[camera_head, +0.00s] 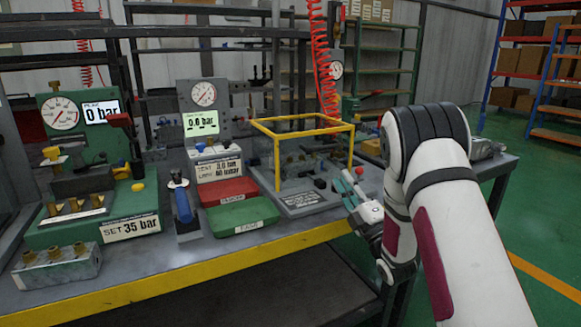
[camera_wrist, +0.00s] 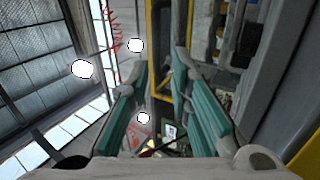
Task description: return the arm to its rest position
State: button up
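My white and dark red arm (camera_head: 455,215) comes in from the lower right of the head view and bends at a black joint. My gripper (camera_head: 347,187) hangs low beside the front right part of the workbench, next to the yellow frame's grey base. In the wrist view my gripper (camera_wrist: 161,76) shows two teal fingers standing apart, with nothing held between them. Part of the wrist is hidden behind my forearm in the head view.
The workbench (camera_head: 150,290) has a yellow front edge. On it stand a yellow frame (camera_head: 305,130), a green "SET 35 bar" station (camera_head: 105,215), a grey gauge station (camera_head: 212,150), red and green trays (camera_head: 240,217) and a metal block (camera_head: 57,267). Green floor (camera_head: 540,220) is clear at right.

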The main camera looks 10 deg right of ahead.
notch_tip(320, 180, up, 6)
jog(key=s+d+m+g+h, duration=0.1)
jog(key=s+m+g+h, duration=0.1)
jog(key=m+g+h, duration=0.7)
jog(key=s+a+f+m+g+y, duration=0.15)
jog(key=s+m+g, duration=0.25)
jog(key=s, duration=1.2)
jog(key=s+a+f+m+g, duration=0.1)
jog(key=s+a+m+g, duration=0.3)
jog(key=s, duration=1.2)
jog(key=s+a+f+m+g, duration=0.15)
jog(key=s+m+g, duration=0.3)
jog(key=s, duration=1.15)
notch_tip(320, 180, up, 25)
jog(key=s+t+p, duration=0.1)
jog(key=t+p, duration=0.2)
jog(key=p, duration=2)
jog(key=shift+s+f, duration=0.15)
jog(key=shift+s, duration=0.05)
